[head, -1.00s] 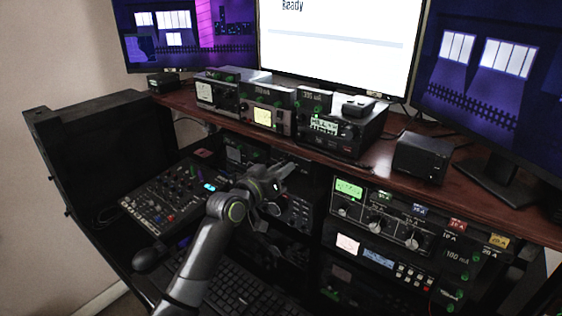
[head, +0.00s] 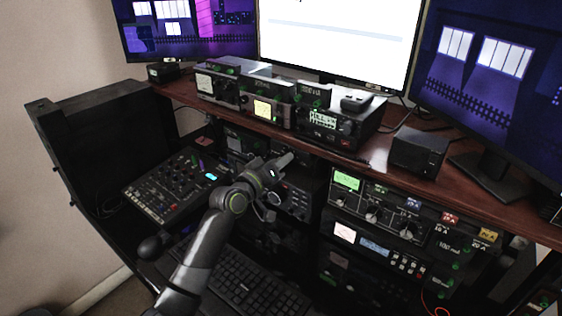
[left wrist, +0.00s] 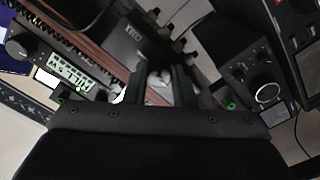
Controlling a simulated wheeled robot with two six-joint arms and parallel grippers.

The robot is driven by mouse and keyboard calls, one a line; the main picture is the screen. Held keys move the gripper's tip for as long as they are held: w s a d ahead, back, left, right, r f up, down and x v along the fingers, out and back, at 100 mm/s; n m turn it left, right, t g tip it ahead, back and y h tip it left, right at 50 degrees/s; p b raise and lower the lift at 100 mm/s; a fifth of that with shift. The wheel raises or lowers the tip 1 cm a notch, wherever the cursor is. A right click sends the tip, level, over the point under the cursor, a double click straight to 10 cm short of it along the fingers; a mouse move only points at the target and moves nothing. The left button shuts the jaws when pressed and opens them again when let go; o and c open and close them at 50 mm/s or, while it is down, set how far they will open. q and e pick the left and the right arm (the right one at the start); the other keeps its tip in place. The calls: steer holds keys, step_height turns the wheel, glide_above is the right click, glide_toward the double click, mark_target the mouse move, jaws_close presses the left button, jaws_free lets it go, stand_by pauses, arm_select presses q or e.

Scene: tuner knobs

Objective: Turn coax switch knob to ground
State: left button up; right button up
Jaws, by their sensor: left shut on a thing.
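My left gripper (head: 283,165) reaches in under the front edge of the wooden shelf in the head view. In the left wrist view its two dark fingers (left wrist: 163,75) stand on either side of a small pale grey knob (left wrist: 158,79) and are shut on it. The knob appears to belong to the coax switch, a dark box (left wrist: 128,42) with white upside-down lettering. The fingers hide part of the knob, so I cannot tell which position it points to. In the head view the knob is hidden behind my gripper. My right gripper is not in view.
The wooden shelf (head: 385,155) overhangs close above my gripper and carries radios (head: 340,130) and a black speaker box (head: 419,152). A mixer (head: 175,185) lies to the left, a keyboard (head: 245,285) below. A rack of instruments (head: 385,215) stands to the right.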

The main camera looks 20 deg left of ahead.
arm_select(q)
steer(key=o, duration=1)
steer(key=b+v, duration=0.1)
steer(key=v, duration=1.6)
steer(key=shift+s, duration=0.2)
